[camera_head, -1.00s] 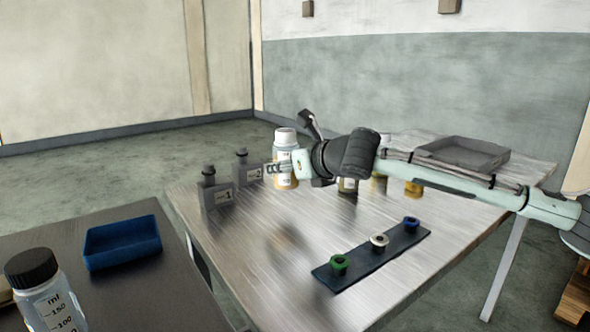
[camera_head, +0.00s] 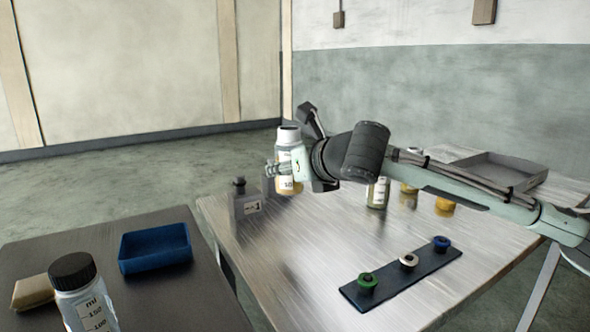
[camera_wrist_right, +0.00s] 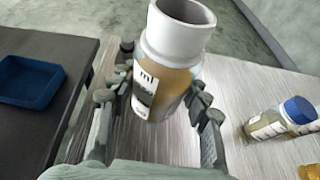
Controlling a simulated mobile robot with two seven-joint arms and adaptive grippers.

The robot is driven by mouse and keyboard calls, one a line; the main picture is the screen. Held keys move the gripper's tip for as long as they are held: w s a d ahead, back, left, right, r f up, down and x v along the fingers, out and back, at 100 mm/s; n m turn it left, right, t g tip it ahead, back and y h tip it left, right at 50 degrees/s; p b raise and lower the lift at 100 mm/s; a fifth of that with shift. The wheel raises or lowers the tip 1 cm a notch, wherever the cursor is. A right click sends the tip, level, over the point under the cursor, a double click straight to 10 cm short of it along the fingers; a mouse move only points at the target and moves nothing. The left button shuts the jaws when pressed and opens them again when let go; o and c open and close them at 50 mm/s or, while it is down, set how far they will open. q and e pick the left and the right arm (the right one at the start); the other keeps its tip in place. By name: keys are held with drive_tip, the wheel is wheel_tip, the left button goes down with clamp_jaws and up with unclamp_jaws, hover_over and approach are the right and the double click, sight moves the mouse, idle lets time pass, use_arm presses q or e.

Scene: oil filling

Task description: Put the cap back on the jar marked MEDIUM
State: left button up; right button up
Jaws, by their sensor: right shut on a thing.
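My right gripper (camera_head: 274,169) is shut on a jar (camera_head: 289,153) and holds it upright above the far left part of the metal table. In the right wrist view the fingers grip both sides of this jar (camera_wrist_right: 165,75); it has amber contents, a label with "ml" and a white, open-looking neck. A clear jar with a black cap (camera_head: 73,271) stands at the front left, its label showing "ml" and numbers. No MEDIUM mark is readable. A dark strip (camera_head: 385,283) carries green (camera_head: 367,281), white (camera_head: 408,261) and blue (camera_head: 442,243) cap-like pieces. My left gripper is out of view.
A blue tray (camera_head: 155,249) and a tan block (camera_head: 33,292) are on the dark table. A grey labelled canister (camera_head: 246,204) stands on the metal table's left side. Several jars stand behind my right arm, near a grey tray (camera_head: 492,172). The table's middle is clear.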

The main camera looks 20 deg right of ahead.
drive_tip(key=shift+s+a+r, duration=0.1)
drive_tip(key=shift+a+r, duration=0.1)
idle(0.4)
drive_tip(key=o, duration=0.7)
clamp_jaws()
drive_tip(key=shift+f, duration=0.1)
